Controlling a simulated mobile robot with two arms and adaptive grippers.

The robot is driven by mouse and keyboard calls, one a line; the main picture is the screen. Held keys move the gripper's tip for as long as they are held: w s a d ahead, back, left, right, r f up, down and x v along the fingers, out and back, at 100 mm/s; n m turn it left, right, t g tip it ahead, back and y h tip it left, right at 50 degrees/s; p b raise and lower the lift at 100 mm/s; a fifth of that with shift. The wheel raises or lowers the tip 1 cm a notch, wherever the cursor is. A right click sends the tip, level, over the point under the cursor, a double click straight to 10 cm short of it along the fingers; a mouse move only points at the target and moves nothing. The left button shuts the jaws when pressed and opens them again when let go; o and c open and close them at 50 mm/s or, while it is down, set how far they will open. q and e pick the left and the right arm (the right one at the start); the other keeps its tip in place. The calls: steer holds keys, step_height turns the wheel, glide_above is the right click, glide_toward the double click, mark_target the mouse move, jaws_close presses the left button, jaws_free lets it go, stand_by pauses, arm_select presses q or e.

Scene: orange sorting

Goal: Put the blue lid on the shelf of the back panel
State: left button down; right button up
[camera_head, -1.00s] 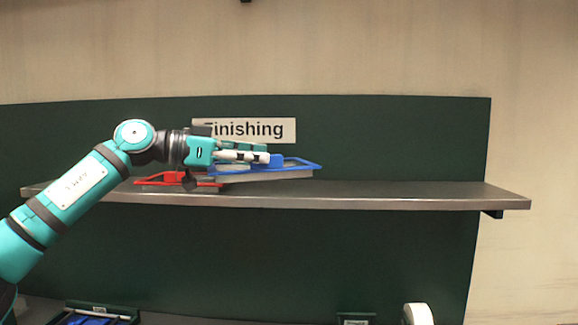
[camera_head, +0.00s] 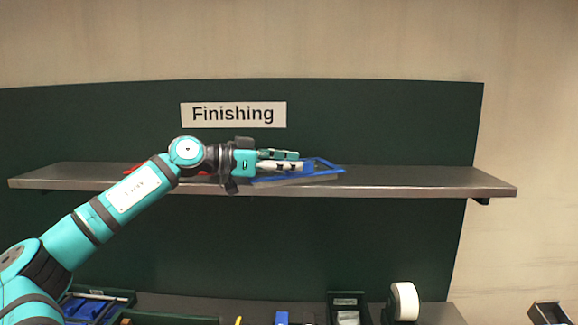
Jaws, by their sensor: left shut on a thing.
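The blue lid (camera_head: 326,170) is at the shelf (camera_head: 420,183) of the dark green back panel (camera_head: 390,120), right of the shelf's left half. My left gripper (camera_head: 301,160) is shut on the near left part of the lid, and its fingers hide some of it. The lid lies about flat, over the shelf board; I cannot tell whether it touches the board. A red lid (camera_head: 133,169) lies on the shelf farther left, mostly hidden behind my left arm. My right gripper is not in view.
The shelf's right half is clear. A "Finishing" sign (camera_head: 233,115) is on the panel above. Below are a dark bin with blue things (camera_head: 95,303), a small dark bin (camera_head: 346,305) and a white roll (camera_head: 405,301). A box (camera_head: 549,313) stands at the lower right.

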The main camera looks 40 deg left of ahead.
mark_target(273, 177)
arm_select(q)
steer(key=shift+f, duration=0.1)
steer(key=c, duration=1.2)
jaws_free()
steer(key=shift+r, duration=0.25)
steer(key=b+v, duration=0.1)
steer(key=f+b+v, duration=0.1)
steer(key=v, duration=0.1)
steer(key=shift+s+a+r+b, duration=0.1)
steer(key=shift+s+a+b, duration=0.1)
steer(key=shift+s+b, duration=0.1)
steer(key=shift+r+b+v, duration=0.15)
steer(key=shift+b+v, duration=0.7)
steer(key=shift+v, duration=1.3)
steer(key=shift+r+b+v, duration=0.15)
steer(key=shift+b+v, duration=0.65)
steer(key=shift+v, duration=1.3)
steer(key=shift+d, duration=0.1)
